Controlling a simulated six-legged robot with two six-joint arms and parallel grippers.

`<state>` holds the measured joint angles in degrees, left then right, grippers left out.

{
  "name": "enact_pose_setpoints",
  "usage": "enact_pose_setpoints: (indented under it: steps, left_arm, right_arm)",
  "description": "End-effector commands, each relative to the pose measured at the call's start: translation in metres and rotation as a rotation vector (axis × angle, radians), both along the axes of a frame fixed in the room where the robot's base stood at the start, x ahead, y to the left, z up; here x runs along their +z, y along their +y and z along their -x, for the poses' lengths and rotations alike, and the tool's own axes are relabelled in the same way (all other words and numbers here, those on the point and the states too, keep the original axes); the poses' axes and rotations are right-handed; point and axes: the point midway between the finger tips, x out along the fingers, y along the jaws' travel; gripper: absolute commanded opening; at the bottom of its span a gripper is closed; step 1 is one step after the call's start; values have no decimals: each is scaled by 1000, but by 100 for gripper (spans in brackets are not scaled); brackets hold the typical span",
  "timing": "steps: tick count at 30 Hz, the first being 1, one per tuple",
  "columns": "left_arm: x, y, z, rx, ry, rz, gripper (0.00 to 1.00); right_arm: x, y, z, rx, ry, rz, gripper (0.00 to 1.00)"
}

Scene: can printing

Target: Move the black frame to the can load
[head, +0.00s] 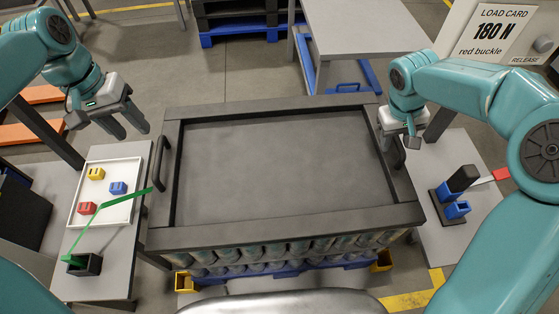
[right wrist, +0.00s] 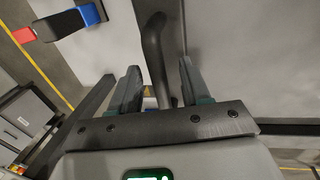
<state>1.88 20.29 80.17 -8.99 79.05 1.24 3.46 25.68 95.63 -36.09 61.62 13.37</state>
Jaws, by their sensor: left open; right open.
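The black frame (head: 300,239) is a large rectangle around a dark grey panel (head: 280,165), with a handle on each side. Rows of cans (head: 290,252) show under its near edge; I cannot tell whether it touches them. My left gripper (head: 136,130) is open and empty, above and left of the left handle (head: 159,164). My right gripper (head: 402,140) is at the right handle (head: 398,153). In the right wrist view, my right gripper (right wrist: 160,92) is open, with its fingers on either side of the dark curved handle (right wrist: 154,45).
A left side table (head: 107,268) bears a white tray (head: 128,163) with coloured buckles and a green strap (head: 115,207). A right side table (head: 470,240) bears a black and blue device (head: 460,183) with a red-ended strap. A card (head: 492,33) reads 180 N, red buckle.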

Motion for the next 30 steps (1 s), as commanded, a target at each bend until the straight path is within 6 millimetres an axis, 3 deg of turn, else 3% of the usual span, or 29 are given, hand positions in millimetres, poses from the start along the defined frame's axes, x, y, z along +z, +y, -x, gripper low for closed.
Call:
enact_pose_setpoints:
  steps: [5, 18, 24, 30]
  left_arm:
    - [6, 1, 0, 0, 1, 0, 47]
    - [5, 1, 0, 0, 0, 0, 47]
    - [5, 1, 0, 0, 0, 0, 47]
    - [5, 1, 0, 0, 0, 0, 47]
  right_arm:
    - [12, 3, -1, 1, -3, 0, 47]
    - [102, 20, 0, 1, -3, 0, 47]
    - [117, 24, 1, 0, 0, -1, 47]
    - [118, 23, 1, 0, 0, 0, 47]
